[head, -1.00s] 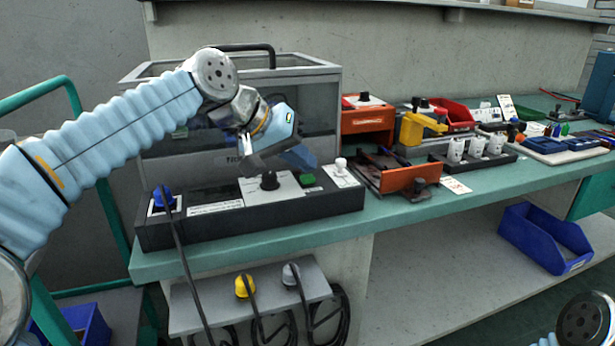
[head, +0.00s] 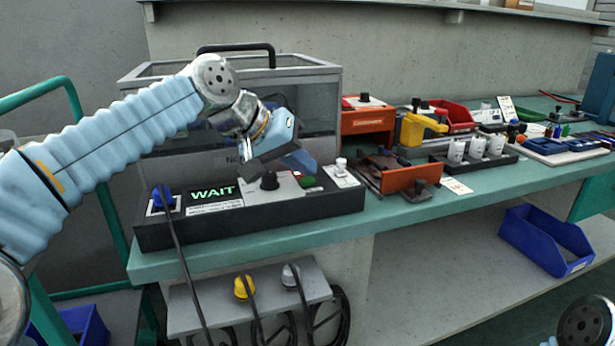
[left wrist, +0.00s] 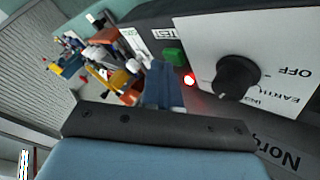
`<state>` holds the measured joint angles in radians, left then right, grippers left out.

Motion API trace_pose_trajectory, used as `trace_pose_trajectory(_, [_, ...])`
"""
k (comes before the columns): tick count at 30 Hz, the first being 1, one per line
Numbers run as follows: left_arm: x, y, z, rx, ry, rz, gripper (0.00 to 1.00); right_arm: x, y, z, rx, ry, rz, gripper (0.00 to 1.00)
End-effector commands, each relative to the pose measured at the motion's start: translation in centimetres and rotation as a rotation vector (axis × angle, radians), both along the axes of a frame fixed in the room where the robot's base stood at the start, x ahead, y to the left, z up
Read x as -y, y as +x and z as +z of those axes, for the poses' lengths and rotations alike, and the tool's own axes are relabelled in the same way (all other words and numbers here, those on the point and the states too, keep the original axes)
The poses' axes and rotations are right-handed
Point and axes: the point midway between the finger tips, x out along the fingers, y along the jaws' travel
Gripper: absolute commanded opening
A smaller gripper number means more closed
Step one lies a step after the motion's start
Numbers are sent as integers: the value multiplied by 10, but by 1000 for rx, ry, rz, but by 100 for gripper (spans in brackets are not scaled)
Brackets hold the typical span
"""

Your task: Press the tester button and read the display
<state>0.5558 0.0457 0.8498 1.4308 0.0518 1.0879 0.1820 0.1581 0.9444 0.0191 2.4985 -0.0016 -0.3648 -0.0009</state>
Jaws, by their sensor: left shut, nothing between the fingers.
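The tester is a long black console (head: 340,203) on the bench's front left. Its display (head: 213,194) is lit and reads WAIT in green letters. The green button (head: 307,181) is at the right of the white dial panel; it also shows beside a TEST label in the left wrist view (left wrist: 173,56). A red lamp (left wrist: 190,80) glows between the button and the black knob (left wrist: 237,76). My left gripper (head: 302,163) is shut and empty, its tip close to the button and seemingly just above it. In the left wrist view the button shows beyond the fingertips, apparently uncovered.
A clear-sided box with a handle (head: 235,48) stands behind the console. A blue plug (head: 162,197) with a cable sits at its left end. An orange fixture (head: 412,178) stands to the right.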

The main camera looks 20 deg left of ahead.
Motion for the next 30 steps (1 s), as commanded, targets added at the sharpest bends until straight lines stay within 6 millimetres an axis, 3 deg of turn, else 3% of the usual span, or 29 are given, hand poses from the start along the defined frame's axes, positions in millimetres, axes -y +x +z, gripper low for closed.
trace_pose_trajectory(30, [0, 0, 26, 0, 0, 0, 0, 0, 0, 26, 0, 0, 0, 43])
